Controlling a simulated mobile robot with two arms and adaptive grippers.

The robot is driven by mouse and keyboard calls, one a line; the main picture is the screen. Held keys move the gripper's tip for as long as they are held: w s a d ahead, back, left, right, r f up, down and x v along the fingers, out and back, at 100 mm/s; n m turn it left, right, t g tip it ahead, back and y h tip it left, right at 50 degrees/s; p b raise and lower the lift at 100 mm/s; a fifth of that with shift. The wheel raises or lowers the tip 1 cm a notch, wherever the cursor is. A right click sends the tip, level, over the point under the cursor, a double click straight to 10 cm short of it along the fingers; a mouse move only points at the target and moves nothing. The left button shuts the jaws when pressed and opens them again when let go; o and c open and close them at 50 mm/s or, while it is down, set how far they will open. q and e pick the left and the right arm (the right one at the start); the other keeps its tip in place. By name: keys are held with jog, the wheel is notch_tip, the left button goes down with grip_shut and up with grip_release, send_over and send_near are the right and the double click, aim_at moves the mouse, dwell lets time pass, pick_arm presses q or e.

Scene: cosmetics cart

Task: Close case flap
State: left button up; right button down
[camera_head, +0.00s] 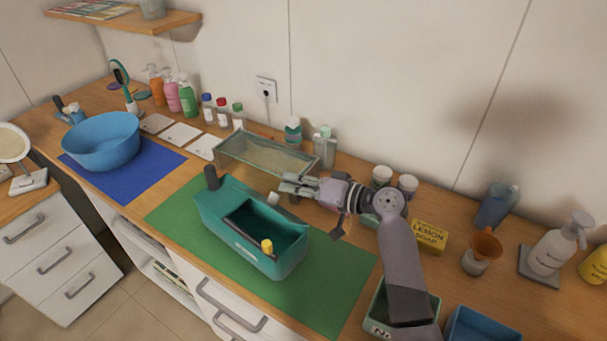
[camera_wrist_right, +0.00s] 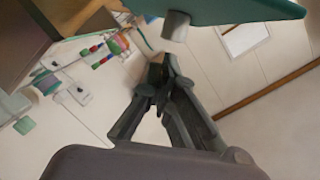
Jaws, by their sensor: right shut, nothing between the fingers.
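The teal case (camera_head: 222,220) stands on the green mat, its top open at the right part with a dark inside. A dark upright grip (camera_head: 211,178) is at its left end and a yellow piece (camera_head: 267,246) at its front. A small pale knob (camera_head: 273,198) shows at the far side. In the right wrist view a teal panel (camera_wrist_right: 235,10) with a grey knob (camera_wrist_right: 175,28) is close above the fingertips; contact cannot be told. My right gripper (camera_head: 284,185) is shut and empty just behind the case; it also shows in the wrist view (camera_wrist_right: 160,68). My left gripper is out of view.
A clear-sided box (camera_head: 265,138) stands close behind my right gripper. Bottles and jars line the wall. A lemon soap box (camera_head: 429,236) is to the right. The green mat (camera_head: 325,290) is bare right of the case. A blue bowl (camera_head: 102,142) stands far left.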

jog(key=shift+a+f, duration=0.1)
jog(key=shift+f, duration=0.2)
jog(key=shift+s, duration=0.15)
